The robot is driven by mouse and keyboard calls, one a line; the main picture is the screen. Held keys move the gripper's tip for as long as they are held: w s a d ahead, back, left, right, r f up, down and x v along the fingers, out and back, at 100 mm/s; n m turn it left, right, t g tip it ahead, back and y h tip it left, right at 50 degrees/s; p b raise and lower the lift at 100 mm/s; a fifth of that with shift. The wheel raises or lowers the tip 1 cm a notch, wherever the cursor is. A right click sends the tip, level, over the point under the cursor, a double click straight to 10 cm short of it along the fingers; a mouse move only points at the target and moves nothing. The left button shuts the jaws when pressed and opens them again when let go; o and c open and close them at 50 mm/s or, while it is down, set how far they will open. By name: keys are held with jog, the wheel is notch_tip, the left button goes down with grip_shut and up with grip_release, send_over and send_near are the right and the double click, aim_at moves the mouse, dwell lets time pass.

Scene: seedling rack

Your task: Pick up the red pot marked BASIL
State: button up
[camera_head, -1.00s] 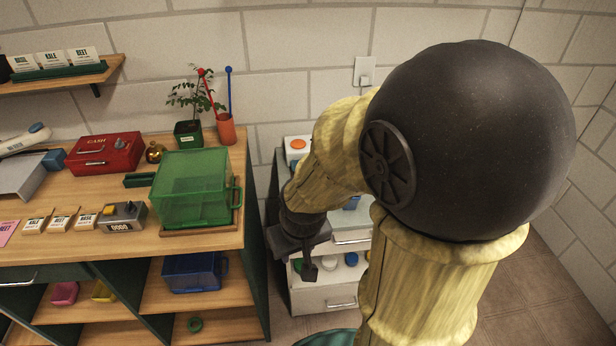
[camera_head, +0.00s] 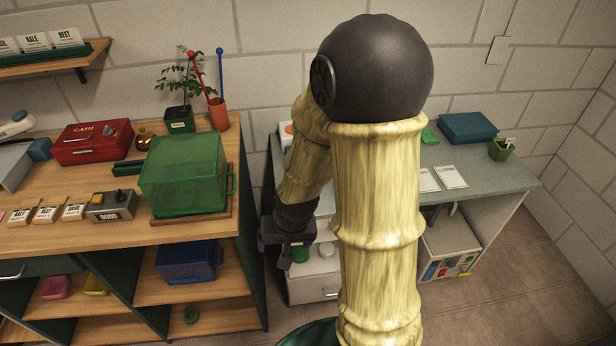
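I cannot make out a red pot marked BASIL in this view. A green pot (camera_head: 180,122) with a leafy plant and a small label stands at the back of the wooden counter. An orange-red cup (camera_head: 218,114) with a red and a blue stick stands beside it, with no readable mark. My gripper (camera_head: 296,250) hangs at the end of my bent arm, right of the wooden counter and in front of the white drawer unit. A green round thing (camera_head: 300,254) shows at its fingers; I cannot tell whether they touch it or are open.
A green clear bin (camera_head: 186,176) stands at the wooden counter's right end, near a red cash box (camera_head: 92,142). My arm hides part of the desk.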

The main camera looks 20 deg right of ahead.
jog(key=w+a+f+m+t+y+b, duration=0.3)
jog(key=w+f+m+t+y+b, duration=0.35)
jog(key=w+f+m, duration=0.75)
jog(key=d+r+m+t+h+b, duration=0.1)
jog(key=d+m+t+h+b, duration=0.1)
jog(key=d+m, duration=0.5)
jog(key=w+d+r+m+t+h+b, duration=0.1)
jog(key=d+r+m+t+h+b, duration=0.1)
jog(key=d+m+h, duration=0.3)
jog(key=w+d+r+m+t+h+b, duration=0.1)
jog(key=d+m+t+h+b, duration=0.2)
jog(key=d+m, duration=0.6)
jog(key=shift+w+r+t+h+b, duration=0.25)
jog(key=shift+t+h+b, duration=0.1)
jog(key=shift+t, duration=0.3)
jog(key=w, duration=0.4)
jog(key=w+d, duration=0.1)
jog(key=w, duration=0.3)
jog(key=w+d, duration=0.1)
jog(key=w, duration=0.3)
